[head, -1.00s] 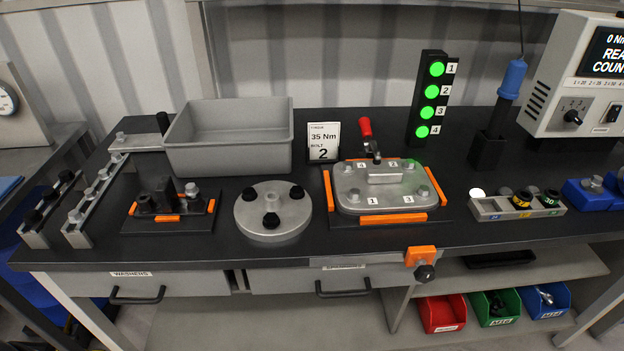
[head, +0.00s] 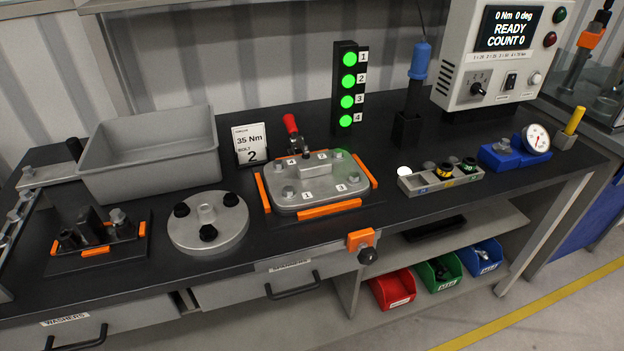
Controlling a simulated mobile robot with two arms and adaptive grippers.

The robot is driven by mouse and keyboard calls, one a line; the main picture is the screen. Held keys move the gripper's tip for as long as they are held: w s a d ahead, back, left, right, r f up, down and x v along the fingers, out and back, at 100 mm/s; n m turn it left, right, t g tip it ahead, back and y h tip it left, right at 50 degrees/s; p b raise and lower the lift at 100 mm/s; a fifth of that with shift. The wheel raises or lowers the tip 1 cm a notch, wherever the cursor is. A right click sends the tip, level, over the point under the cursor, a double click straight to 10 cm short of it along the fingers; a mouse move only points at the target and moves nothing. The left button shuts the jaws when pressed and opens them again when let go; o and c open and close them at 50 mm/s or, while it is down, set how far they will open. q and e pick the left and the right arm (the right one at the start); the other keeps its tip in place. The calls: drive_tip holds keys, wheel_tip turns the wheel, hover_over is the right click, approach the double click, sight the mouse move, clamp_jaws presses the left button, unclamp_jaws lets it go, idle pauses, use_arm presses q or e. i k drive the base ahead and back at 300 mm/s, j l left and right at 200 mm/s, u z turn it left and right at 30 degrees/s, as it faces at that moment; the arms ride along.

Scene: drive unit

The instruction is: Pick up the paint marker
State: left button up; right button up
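A yellow pen-like stick, which looks like the paint marker (head: 575,120), stands upright in a small grey holder (head: 563,141) at the far right end of the black workbench. The lower part of the marker is hidden in the holder. Neither of my grippers shows in the head view.
Left of the marker are a blue block with a round dial gauge (head: 537,138) and a grey socket tray (head: 440,178). The grey controller box (head: 495,55) and blue-handled driver (head: 418,62) stand behind. A clamped plate (head: 310,180) and grey bin (head: 150,150) are further left.

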sight(571, 126)
drive_tip(key=z, duration=1.4)
drive_tip(key=i+l+u, duration=0.2)
drive_tip(key=i, duration=0.2)
drive_tip(key=i+u, duration=0.25)
drive_tip(key=i+l, duration=0.05)
drive_tip(key=i, duration=0.05)
